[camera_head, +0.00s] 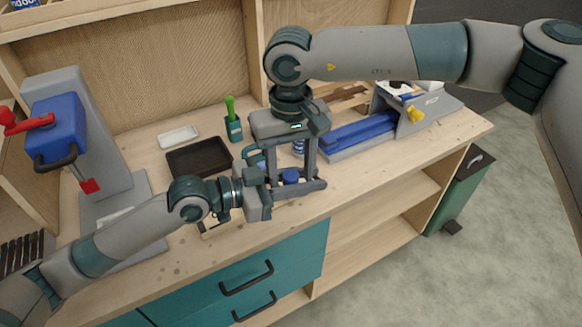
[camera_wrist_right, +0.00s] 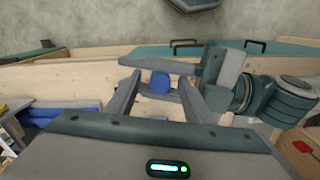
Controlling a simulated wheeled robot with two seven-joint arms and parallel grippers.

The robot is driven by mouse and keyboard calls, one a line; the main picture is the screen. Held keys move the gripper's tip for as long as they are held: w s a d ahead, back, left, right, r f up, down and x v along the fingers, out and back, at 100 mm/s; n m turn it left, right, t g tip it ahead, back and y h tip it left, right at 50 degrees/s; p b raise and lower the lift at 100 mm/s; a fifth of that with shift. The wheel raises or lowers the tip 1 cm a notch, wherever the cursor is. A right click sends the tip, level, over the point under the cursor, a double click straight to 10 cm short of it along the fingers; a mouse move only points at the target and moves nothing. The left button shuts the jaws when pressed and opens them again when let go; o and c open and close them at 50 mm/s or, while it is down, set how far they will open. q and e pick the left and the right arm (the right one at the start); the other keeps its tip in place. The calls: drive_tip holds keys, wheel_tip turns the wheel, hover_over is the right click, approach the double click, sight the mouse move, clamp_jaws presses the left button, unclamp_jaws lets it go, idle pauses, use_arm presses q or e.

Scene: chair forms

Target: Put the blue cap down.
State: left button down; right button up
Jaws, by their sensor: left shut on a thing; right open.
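The blue cap (camera_head: 290,175) is a small round piece above the front part of the workbench. It also shows in the right wrist view (camera_wrist_right: 160,83). My left gripper (camera_head: 300,186) comes in from the left and is shut on the cap. My right gripper (camera_head: 293,166) points down from above and is open, with one finger on each side of the cap. A gap shows between the cap and the right fingers in the wrist view. The cap's underside is hidden.
A black tray (camera_head: 199,157), a white dish (camera_head: 178,137) and a green brush in a holder (camera_head: 234,126) stand behind my left arm. Teal drawers (camera_head: 235,285) are below the bench edge.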

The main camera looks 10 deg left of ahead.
drive_tip(key=c, duration=1)
use_arm(q)
drive_tip(key=c, duration=1.4)
unclamp_jaws()
use_arm(e)
drive_tip(key=shift+c, duration=0.5)
use_arm(q)
drive_tip(key=shift+a, duration=0.1)
drive_tip(key=shift+v, duration=5.95)
drive_tip(key=shift+f, duration=0.15)
